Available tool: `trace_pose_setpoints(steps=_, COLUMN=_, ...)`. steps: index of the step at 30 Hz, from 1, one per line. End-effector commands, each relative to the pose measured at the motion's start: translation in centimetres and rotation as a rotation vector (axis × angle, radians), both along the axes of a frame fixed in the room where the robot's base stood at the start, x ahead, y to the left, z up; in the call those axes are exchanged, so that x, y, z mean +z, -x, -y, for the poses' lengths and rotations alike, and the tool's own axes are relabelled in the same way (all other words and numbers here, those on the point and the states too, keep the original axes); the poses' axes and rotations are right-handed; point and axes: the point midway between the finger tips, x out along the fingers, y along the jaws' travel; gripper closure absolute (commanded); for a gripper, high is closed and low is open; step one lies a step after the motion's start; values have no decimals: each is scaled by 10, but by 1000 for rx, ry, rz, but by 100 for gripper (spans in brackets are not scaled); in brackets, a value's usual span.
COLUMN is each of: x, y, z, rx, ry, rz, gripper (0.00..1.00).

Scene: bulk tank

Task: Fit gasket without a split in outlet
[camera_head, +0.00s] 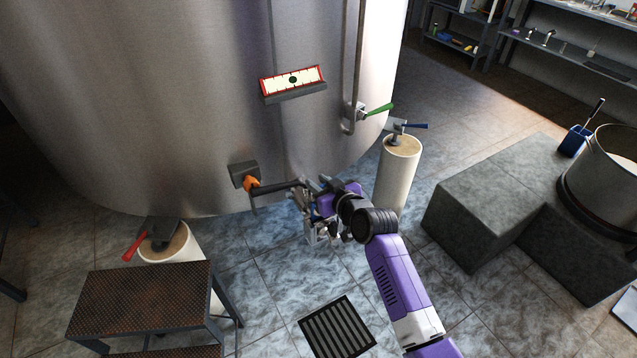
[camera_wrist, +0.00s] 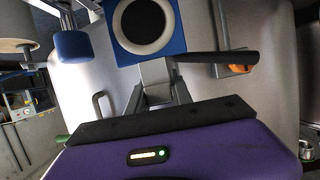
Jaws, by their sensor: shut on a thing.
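My gripper (camera_head: 308,190) is low in front of the steel tank (camera_head: 180,90). In the wrist view its blue-tipped end (camera_wrist: 112,40) is shut on what looks like the gasket (camera_wrist: 128,37), a pale ring around a dark centre. I cannot tell whether the ring has a split. A grey block with an orange part (camera_head: 251,184) and a dark bar, which may be the outlet, is on the tank just left of the gripper. It also shows in the wrist view (camera_wrist: 238,68), right of the ring. The outlet's opening cannot be made out.
A perforated step (camera_head: 140,300) stands front left, grey blocks (camera_head: 490,205) right. A floor drain (camera_head: 337,328) lies in open floor.

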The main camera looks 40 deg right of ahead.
Motion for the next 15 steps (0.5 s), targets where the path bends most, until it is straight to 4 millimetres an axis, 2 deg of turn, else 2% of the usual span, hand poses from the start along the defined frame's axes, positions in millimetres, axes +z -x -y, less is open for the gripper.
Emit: trace_pose_setpoints(steps=15, x=-13, y=0, z=0, rx=0, ry=0, rz=0, gripper=100)
